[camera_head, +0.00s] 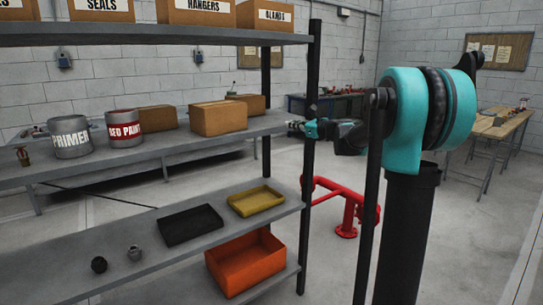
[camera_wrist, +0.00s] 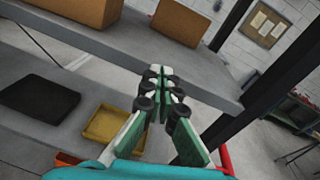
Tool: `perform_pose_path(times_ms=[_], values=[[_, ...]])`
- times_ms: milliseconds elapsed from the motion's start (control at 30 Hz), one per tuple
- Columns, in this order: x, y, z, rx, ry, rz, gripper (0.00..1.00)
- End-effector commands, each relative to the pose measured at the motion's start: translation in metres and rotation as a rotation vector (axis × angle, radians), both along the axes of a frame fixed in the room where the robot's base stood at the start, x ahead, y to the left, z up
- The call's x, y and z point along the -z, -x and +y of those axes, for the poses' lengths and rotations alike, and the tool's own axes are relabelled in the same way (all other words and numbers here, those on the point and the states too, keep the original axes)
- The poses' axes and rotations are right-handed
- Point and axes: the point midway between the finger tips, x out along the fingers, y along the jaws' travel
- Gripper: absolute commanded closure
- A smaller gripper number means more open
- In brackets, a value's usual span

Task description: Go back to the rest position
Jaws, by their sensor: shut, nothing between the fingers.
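My gripper (camera_wrist: 163,75) is shut and empty in the wrist view, its green and white fingers together with black joints. In the head view my gripper (camera_head: 295,128) is small and shows beside the black post of the shelf, level with the middle shelf board. In the wrist view the fingers show in front of the edge of a grey shelf board (camera_wrist: 215,83); I cannot tell the gap between them. My teal arm reaches from the right of the head view toward the shelf.
The shelf's black post (camera_head: 309,170) is close to my gripper. Cardboard boxes (camera_head: 219,118) and paint cans (camera_head: 69,138) stand on the middle board. A yellow tray (camera_head: 256,201), a black tray (camera_head: 190,226) and an orange bin (camera_head: 246,264) are lower. Red piping (camera_head: 345,205) stands behind.

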Motion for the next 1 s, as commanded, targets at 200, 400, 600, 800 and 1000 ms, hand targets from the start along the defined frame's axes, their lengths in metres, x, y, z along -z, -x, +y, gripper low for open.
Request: perform_pose_path(times_ms=[200, 400, 600, 800, 1000], values=[[0.035, 0.04, 0.012, -0.064, 0.233, -0.069, 1.0], [0.086, 0.096, 0.02, -0.172, 0.544, -0.164, 1.0], [0.169, 0.188, 0.014, -0.391, 1.009, -0.305, 1.0], [0.258, 0.292, -0.016, -0.71, 1.473, -0.444, 1.0], [0.328, 0.387, -0.063, -1.085, 1.834, -0.549, 1.0]])
